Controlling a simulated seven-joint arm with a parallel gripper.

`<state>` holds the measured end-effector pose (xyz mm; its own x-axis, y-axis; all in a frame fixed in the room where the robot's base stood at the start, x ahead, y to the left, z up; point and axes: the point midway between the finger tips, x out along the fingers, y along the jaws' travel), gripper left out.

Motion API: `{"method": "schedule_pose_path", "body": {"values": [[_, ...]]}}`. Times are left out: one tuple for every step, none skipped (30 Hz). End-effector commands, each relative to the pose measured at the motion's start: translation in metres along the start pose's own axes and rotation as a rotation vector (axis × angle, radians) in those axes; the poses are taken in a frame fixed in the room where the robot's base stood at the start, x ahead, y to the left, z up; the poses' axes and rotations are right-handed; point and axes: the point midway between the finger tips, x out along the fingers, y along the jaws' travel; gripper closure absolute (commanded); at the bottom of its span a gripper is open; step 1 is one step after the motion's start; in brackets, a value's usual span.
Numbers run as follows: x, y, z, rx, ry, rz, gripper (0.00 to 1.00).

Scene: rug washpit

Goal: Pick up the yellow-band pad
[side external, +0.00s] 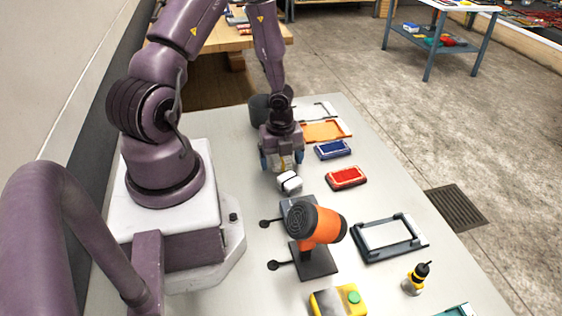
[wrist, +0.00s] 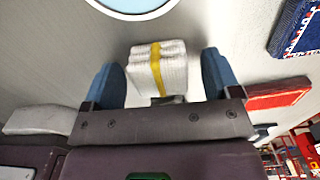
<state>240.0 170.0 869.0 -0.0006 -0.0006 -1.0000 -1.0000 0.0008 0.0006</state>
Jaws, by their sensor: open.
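The yellow-band pad (wrist: 145,74) is a white, folded-looking block with a yellow strip around its middle. In the wrist view it sits between the two blue fingers of my gripper (wrist: 160,78), with a gap on each side. In the side view my gripper (side external: 282,160) is low over the table, open, with a whitish thing between its fingers; the pad's detail is too small to tell there. The pad's lower edge in the wrist view is partly hidden by my gripper body.
A white block with dark marks (side external: 289,182) lies just in front of my gripper. Red (side external: 346,177) and blue (side external: 332,149) cases lie to the right. An orange tool on a stand (side external: 318,226) rises nearer the camera. A dark round container (side external: 258,112) stands behind.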

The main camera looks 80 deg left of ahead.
Motion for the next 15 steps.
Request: {"method": "schedule_pose_path", "body": {"values": [[0.0000, -0.0001, 0.0003, -0.001, 0.000, -0.001, 0.17], [-0.0001, -0.0001, 0.0003, -0.001, 0.000, -0.001, 0.17], [-0.0002, -0.0001, 0.0003, -0.001, 0.000, -0.001, 0.17], [-0.0002, -0.0001, 0.0003, -0.001, 0.000, -0.001, 0.17], [-0.0003, -0.0001, 0.0003, -0.001, 0.000, -0.001, 0.19], [-0.0003, -0.0001, 0.0003, -0.001, 0.000, -0.001, 0.29], [-0.0004, -0.0001, 0.0003, -0.001, 0.000, -0.001, 0.35], [-0.0004, -0.0001, 0.0003, -0.001, -0.001, -0.001, 0.42], [-0.0004, -0.0002, 0.0003, -0.001, -0.001, -0.001, 0.52], [-0.0005, -0.0002, 0.0003, -0.001, -0.001, -0.001, 0.58], [-0.0005, -0.0001, 0.0003, -0.001, -0.001, -0.001, 0.65], [-0.0005, -0.0002, 0.0003, -0.001, -0.001, -0.001, 0.70], [-0.0005, -0.0002, 0.0003, -0.001, -0.001, -0.001, 0.70], [-0.0006, -0.0002, 0.0003, -0.001, -0.001, -0.001, 0.70], [-0.0006, -0.0002, 0.0003, -0.001, -0.001, -0.001, 0.70]]}}
